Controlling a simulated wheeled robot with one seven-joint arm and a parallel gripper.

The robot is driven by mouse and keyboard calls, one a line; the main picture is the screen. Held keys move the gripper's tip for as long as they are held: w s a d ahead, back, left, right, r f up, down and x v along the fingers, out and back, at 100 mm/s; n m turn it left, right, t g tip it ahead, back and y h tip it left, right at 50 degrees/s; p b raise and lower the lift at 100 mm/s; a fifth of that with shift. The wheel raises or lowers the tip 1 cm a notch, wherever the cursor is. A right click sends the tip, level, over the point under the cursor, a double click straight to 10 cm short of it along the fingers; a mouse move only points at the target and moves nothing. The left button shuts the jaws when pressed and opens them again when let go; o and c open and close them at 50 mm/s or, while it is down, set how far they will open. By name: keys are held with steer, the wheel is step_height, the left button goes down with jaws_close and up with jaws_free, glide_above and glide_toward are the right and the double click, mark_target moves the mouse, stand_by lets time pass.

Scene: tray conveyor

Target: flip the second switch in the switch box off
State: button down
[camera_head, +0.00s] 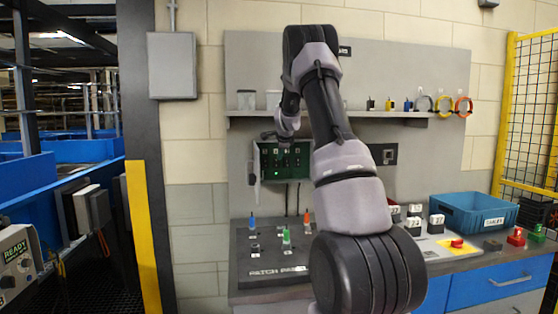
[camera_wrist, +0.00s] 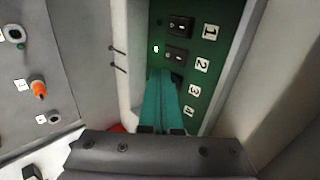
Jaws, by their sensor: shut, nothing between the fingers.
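The switch box (camera_head: 258,174) hangs open on the grey back panel, with a green face and a row of small switches. In the wrist view its green face (camera_wrist: 222,22) carries labels 1 to 4. Switch 1 (camera_wrist: 181,25) and the second switch (camera_wrist: 175,56) show as black rockers beside their labels. A green light (camera_wrist: 155,48) glows beside the second switch. My gripper (camera_wrist: 163,76) is shut and empty, its teal fingertips over the face just beside the second switch. They hide the third and fourth switches. I cannot tell whether they touch anything.
A shelf (camera_head: 350,115) with small items runs above the box. Below is a bench board with coloured plugs, among them a green one (camera_head: 286,238). A blue bin (camera_head: 474,214) and numbered blocks stand to the right. A grey wall box (camera_head: 172,66) hangs at upper left.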

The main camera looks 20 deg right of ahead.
steer(key=v, duration=0.6)
stand_by(0.4)
